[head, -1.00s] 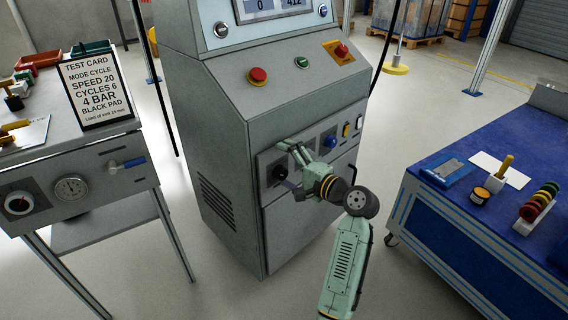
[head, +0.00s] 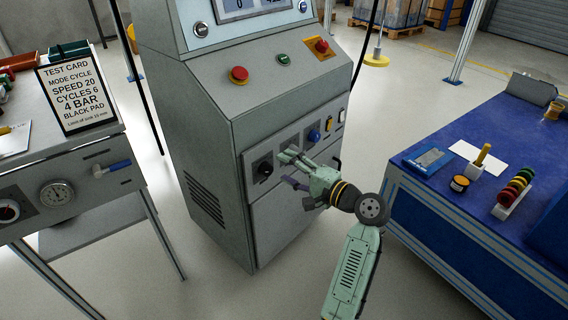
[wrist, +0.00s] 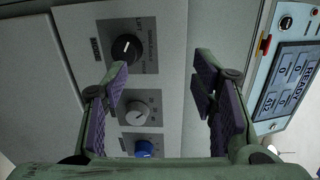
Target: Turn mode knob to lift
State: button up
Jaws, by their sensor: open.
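The black mode knob (wrist: 127,47) is on the grey front panel (wrist: 172,60) of the machine, with "MODE" and "LIFT" lettering beside it in the wrist view. A light mark shows on the knob; which label it points to is too small to tell. It also shows in the head view (head: 264,170), uncovered, left of my gripper (head: 289,170). In the wrist view my gripper (wrist: 160,80) is open and empty, its purple-padded fingers apart. The mode knob lies beyond the fingertips, nearer the left finger, and nothing touches it.
A grey knob (wrist: 137,113) and a blue knob (wrist: 144,147) share the panel. Above are a red button (head: 239,75), a green button (head: 283,59) and a red emergency stop (head: 321,45). A blue bench (head: 420,190) stands right, a grey table (head: 100,150) with a test card (head: 78,92) left.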

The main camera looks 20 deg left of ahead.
jog(key=shift+f+p+v, duration=0.2)
jog(key=shift+p+v, duration=0.45)
jog(key=shift+v, duration=1.9)
jog(key=shift+p, duration=0.3)
